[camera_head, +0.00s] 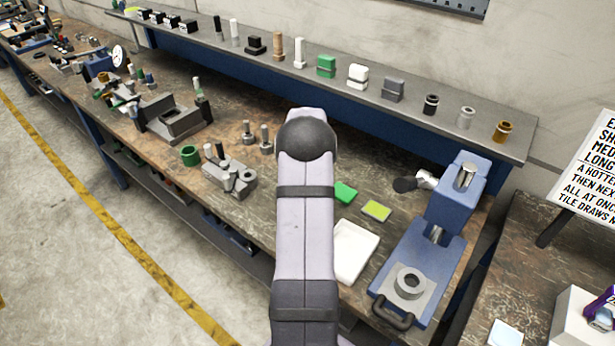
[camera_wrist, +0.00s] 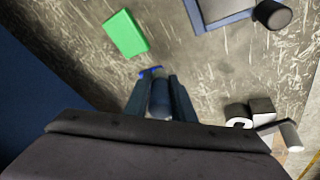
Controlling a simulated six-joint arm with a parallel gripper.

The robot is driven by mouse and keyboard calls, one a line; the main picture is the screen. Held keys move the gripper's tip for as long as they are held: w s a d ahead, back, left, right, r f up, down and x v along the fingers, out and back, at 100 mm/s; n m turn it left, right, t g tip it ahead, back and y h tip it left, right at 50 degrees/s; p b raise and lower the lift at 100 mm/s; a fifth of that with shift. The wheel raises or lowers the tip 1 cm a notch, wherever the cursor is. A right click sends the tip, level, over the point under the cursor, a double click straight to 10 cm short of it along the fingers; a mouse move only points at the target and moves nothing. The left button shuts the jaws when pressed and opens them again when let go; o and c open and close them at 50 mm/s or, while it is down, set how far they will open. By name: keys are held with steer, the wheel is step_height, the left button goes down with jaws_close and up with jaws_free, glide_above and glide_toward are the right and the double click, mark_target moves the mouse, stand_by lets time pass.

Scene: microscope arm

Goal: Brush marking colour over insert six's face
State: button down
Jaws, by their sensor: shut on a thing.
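In the wrist view my gripper (camera_wrist: 158,88) is shut on a slim grey-blue handle (camera_wrist: 160,102) with a bright blue tip (camera_wrist: 150,72), perhaps a marking brush. The tip points away from the fingers, over the worn bench top. In the head view my arm hides the gripper and the held thing. I cannot tell which thing is insert six; no number is readable. Several small parts, such as a white one (camera_head: 357,76) and a brass one (camera_head: 503,132), stand in a row on the back shelf (camera_head: 520,150).
A green block (camera_wrist: 125,33) lies beyond the gripper. In the head view, a yellow-green pad (camera_head: 376,211), a white tray (camera_head: 372,243) and a blue press (camera_head: 455,205) are right of my arm. A grey fixture (camera_head: 228,172) and green cup (camera_head: 190,156) are left.

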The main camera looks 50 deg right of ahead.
steer(key=w+d+r+n+t+h, duration=0.1)
steer(key=w+d+r, duration=0.1)
steer(key=w+d, duration=0.3)
steer(key=shift+w+d+r, duration=0.15)
steer(key=shift+r, duration=0.15)
steer(key=shift+t+h, duration=0.3)
steer(key=shift+f, duration=0.1)
steer(key=shift+f+b, duration=1.75)
steer(key=shift+f, duration=1.15)
steer(key=shift+f+b, duration=0.55)
steer(key=shift+f, duration=0.15)
steer(key=shift+r, duration=0.1)
step_height(320, 180, up, 7)
steer(key=p, duration=0.4)
